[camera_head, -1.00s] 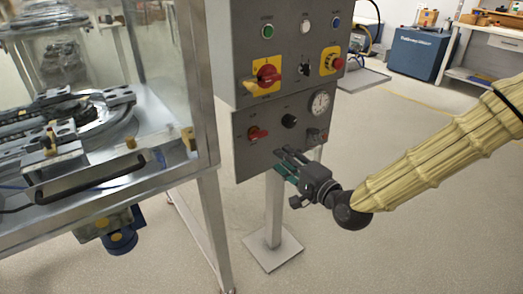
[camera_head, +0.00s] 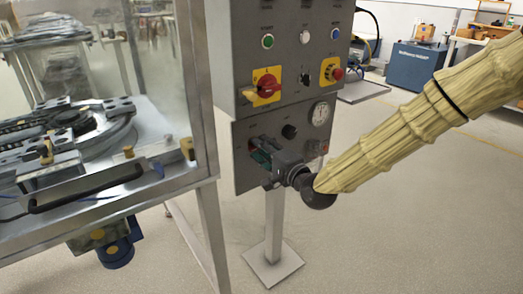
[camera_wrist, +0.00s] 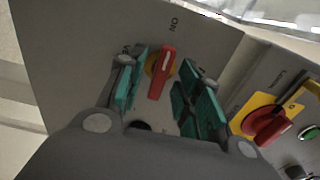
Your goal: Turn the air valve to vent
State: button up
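The air valve is a red lever handle on a yellow base (camera_wrist: 162,72), on the grey lower panel with an "ON" label beyond it in the wrist view. In the head view it is mostly hidden behind my gripper; only a bit of red (camera_head: 252,146) shows. My gripper (camera_head: 262,152) is at the lower panel's left part. In the wrist view, my gripper's green-padded fingers (camera_wrist: 164,84) are open, one on each side of the red handle, with visible gaps on both sides. Whether the fingertips reach as deep as the handle is hard to tell.
A black knob (camera_head: 289,131) and a round gauge (camera_head: 320,114) sit right of the valve. The glass-walled machine (camera_head: 170,70) stands left.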

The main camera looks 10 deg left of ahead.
jog(key=shift+w+a, duration=0.2)
jog(key=shift+c, duration=0.4)
grip_shut()
jog(key=shift+n+p, duration=1.25)
jog(key=shift+n, duration=7.65)
